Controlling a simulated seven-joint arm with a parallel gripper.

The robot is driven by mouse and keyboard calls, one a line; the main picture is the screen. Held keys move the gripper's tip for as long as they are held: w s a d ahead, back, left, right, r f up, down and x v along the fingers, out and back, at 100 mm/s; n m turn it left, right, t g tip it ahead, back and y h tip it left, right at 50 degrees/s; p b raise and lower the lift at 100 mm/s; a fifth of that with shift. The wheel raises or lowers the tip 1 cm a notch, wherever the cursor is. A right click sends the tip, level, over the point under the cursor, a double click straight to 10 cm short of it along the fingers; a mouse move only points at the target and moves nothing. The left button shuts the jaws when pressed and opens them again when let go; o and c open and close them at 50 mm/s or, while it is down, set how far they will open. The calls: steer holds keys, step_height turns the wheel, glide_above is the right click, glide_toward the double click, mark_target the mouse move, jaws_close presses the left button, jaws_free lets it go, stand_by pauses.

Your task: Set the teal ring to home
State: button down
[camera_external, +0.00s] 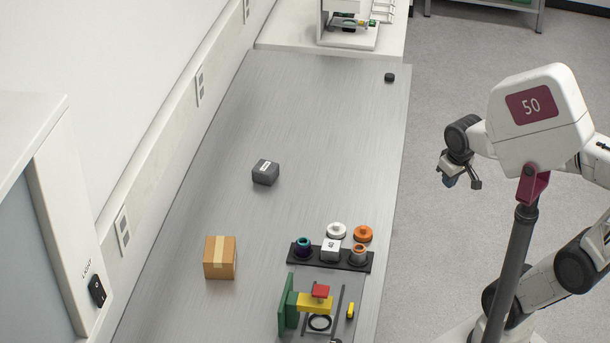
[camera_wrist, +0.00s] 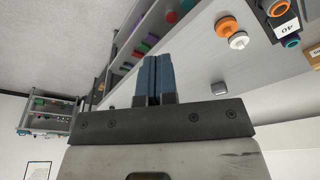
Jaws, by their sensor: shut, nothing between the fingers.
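The teal ring (camera_external: 303,243) sits around a dark purple-blue post at the left end of a black base (camera_external: 345,266). It also shows small near the right edge of the wrist view (camera_wrist: 291,41). Its setting marks are too small to read. My gripper (camera_external: 449,181) is up beyond the right edge of the bench, well away from the ring. Its blue fingers (camera_wrist: 155,75) are together and empty in the wrist view.
A white knob (camera_external: 337,230) and an orange knob (camera_external: 363,233) are just behind the base. A green-and-yellow fixture with a red top (camera_external: 320,292) stands in front. A cardboard box (camera_external: 220,258) and dark block (camera_external: 265,172) are to the left. The bench's far middle is clear.

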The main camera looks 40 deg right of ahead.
steer(key=w+a+r+n, duration=0.1)
steer(key=w+a+n, duration=0.1)
steer(key=w+a, duration=0.55)
steer(key=n+g, duration=0.2)
steer(key=n, duration=0.4)
glide_above(308, 241)
steer(key=shift+f, duration=1.65)
steer(key=shift+f, duration=0.1)
step_height(308, 241, down, 14)
steer(key=shift+r, duration=0.1)
